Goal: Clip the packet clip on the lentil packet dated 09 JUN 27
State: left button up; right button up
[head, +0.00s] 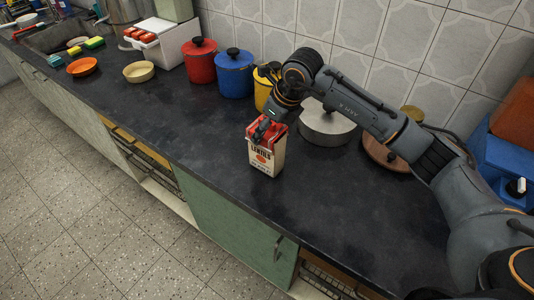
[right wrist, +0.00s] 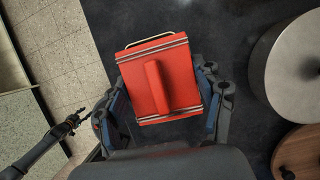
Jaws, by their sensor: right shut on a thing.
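The lentil packet (head: 264,158) stands upright on the dark counter in the head view, white with a red mark and the word LENTILS; its date is too small to read. The red packet clip (right wrist: 158,80), with a raised rib, pale bands and a wire loop, lies between the fingers of my right gripper (right wrist: 162,92) in the right wrist view. It is shut on the clip, at the top of the packet; whether the clip grips the packet I cannot tell. My left gripper (right wrist: 78,118) shows small at the left of the right wrist view, its jaws unclear.
Behind the packet stand a round steel tin (head: 326,125), a yellow pot (head: 263,88), a blue pot (head: 234,78) and a red pot (head: 200,64). The counter (head: 190,125) left of the packet is clear.

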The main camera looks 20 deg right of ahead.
jog(key=o, duration=1)
